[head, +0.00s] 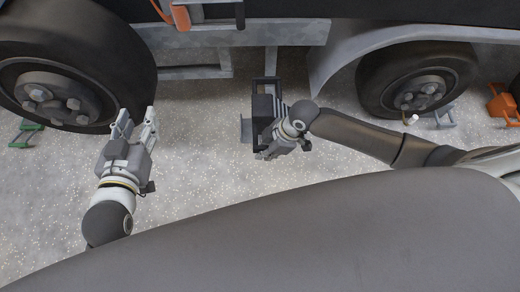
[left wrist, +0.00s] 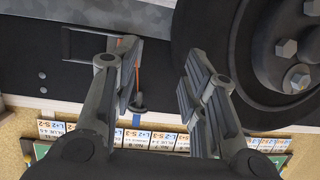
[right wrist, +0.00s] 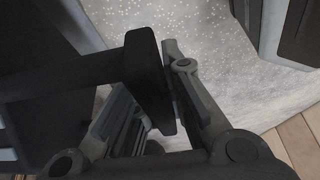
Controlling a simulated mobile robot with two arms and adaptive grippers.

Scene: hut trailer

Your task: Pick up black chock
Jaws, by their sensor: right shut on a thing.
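The black chock (head: 264,103) is in the middle of the head view, below the trailer's side. It is a dark, blocky piece with a frame-like part at its top and a flat grey plate at its left. My right gripper (head: 284,122) is at its lower right and shut on it. In the right wrist view a black bar of the chock (right wrist: 149,75) sits between the fingers (right wrist: 152,100). The gripper hides part of the chock. My left gripper (head: 136,117) is open and empty near the left wheel; its spread fingers show in the left wrist view (left wrist: 162,70).
The left wheel (head: 65,95) and right wheel (head: 420,80) stand under the trailer. A green chock (head: 26,132) lies by the left wheel. A grey chock (head: 442,116) and an orange chock (head: 502,104) are at the right. Speckled floor (head: 200,150) between my grippers is clear.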

